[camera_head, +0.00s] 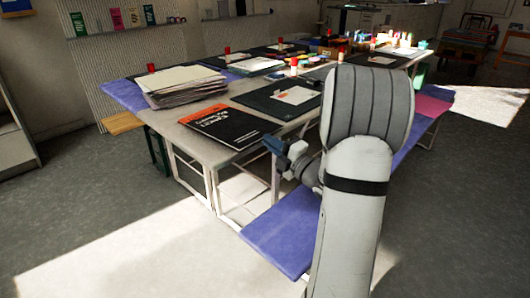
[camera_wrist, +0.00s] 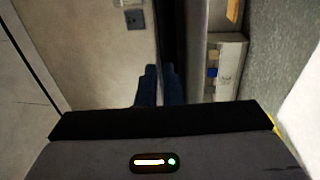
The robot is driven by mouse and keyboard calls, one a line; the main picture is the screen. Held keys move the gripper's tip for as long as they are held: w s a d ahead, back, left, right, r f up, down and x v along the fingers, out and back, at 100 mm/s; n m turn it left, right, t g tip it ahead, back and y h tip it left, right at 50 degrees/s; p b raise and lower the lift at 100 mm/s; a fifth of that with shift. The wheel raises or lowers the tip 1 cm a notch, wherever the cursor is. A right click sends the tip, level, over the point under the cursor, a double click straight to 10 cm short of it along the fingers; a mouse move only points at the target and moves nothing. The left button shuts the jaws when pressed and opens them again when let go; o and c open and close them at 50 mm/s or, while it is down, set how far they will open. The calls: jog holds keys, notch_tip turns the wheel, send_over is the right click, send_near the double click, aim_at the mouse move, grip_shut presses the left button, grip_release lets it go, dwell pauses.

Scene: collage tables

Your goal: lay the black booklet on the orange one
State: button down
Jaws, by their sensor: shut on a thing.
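The black booklet (camera_head: 240,128), with white lettering and some orange on its cover, lies flat at the near left corner of the table in the head view. My gripper (camera_head: 268,143) is at the table's front edge, against the booklet's near right side. In the wrist view my dark blue fingers (camera_wrist: 160,85) are together at a thin dark strip (camera_wrist: 172,30), which seems to be the booklet's edge. The grip itself is dim and partly hidden.
A stack of papers (camera_head: 182,85) stands behind the booklet on the table. A dark mat with a white sheet (camera_head: 295,95) lies to its right. A blue-violet bench (camera_head: 285,232) runs along the near side. Small bottles and trays crowd the table's far end.

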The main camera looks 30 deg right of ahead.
jog(key=shift+f, duration=0.45)
jog(key=c, duration=1.6)
grip_release()
